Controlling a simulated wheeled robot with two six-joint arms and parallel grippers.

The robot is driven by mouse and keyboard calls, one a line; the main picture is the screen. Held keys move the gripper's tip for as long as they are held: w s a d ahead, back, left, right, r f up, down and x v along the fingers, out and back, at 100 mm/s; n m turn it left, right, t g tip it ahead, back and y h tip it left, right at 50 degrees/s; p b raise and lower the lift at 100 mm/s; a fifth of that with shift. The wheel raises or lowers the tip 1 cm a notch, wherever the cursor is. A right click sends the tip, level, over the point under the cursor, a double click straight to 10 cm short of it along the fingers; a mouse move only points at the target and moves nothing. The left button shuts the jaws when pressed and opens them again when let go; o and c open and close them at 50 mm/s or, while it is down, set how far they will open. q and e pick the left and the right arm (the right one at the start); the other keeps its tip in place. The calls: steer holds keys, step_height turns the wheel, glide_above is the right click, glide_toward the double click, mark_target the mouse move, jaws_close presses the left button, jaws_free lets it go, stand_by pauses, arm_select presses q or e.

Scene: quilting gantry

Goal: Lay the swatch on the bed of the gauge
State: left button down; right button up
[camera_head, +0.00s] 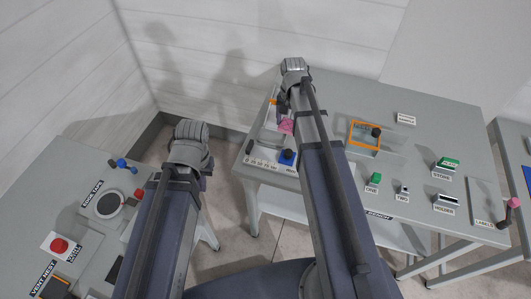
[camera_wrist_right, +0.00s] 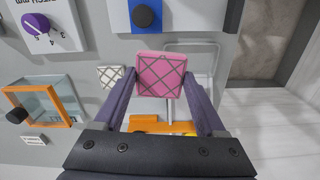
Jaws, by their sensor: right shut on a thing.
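The pink quilted swatch (camera_wrist_right: 160,74) is between the fingers of my right gripper (camera_wrist_right: 159,88) in the right wrist view. In the head view the swatch (camera_head: 287,127) shows beside my right arm, over the left end of the bench. A pale flat bed with a thin outlined plate (camera_wrist_right: 205,62) and an orange part (camera_wrist_right: 160,126) lies behind the swatch; it looks like the gauge. I cannot tell whether the swatch touches it. My left gripper (camera_head: 204,177) hangs over the gap between the tables, its fingers mostly hidden.
A blue plate with a dark knob (camera_wrist_right: 143,17) is near the swatch. An orange-framed clear box (camera_wrist_right: 48,104), a purple dial (camera_wrist_right: 36,24) and a small white quilted piece (camera_wrist_right: 110,76) lie to its left. A green block (camera_head: 447,162) stands further right on the bench.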

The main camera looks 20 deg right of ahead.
steer(key=s+a+m, duration=0.2)
steer(key=a+m, duration=0.8)
steer(key=m, duration=0.6)
steer(key=shift+r+m+p, duration=0.3)
steer(key=shift+r, duration=0.05)
steer(key=shift+d+f, duration=0.1)
steer(key=b, duration=0.6)
glide_above(263, 154)
step_height(263, 154, down, 6)
steer(key=shift+f, duration=0.1)
step_height(263, 154, down, 4)
steer(key=b, duration=0.4)
steer(key=shift+r, duration=0.2)
steer(key=shift+f, duration=0.15)
steer(key=o, duration=1.2)
